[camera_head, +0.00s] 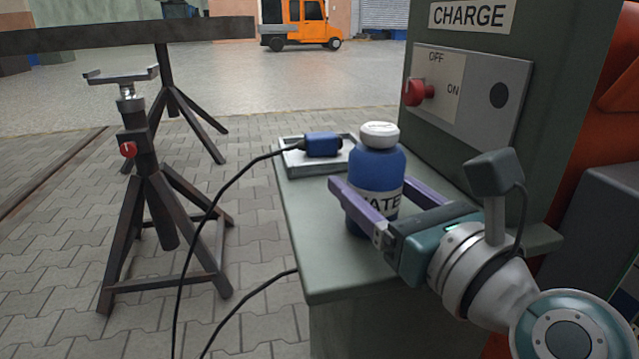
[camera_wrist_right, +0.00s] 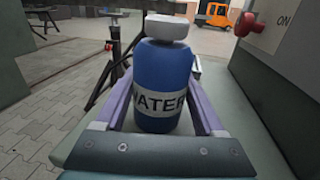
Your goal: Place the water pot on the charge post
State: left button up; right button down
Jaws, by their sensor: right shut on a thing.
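The water pot (camera_head: 378,168) is a blue bottle with a white cap and a white label reading "WATER". It is upright over the green shelf (camera_head: 330,278) of the charge post (camera_head: 560,100). My right gripper (camera_head: 365,205) has its purple fingers on both sides of the pot, shut on it. The pot also fills the middle of the right wrist view (camera_wrist_right: 163,75), between the fingers. Whether its base touches the shelf is hard to tell. My left gripper is not in view.
A light tray (camera_head: 297,168) with a blue plug (camera_head: 323,144) on a black cable lies at the shelf's back. A red switch knob (camera_head: 416,92) juts from the post's panel. A dark jack stand (camera_head: 150,190) is at left. An orange truck (camera_head: 305,24) is far behind.

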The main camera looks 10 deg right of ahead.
jog(key=shift+r, duration=0.15)
grip_release()
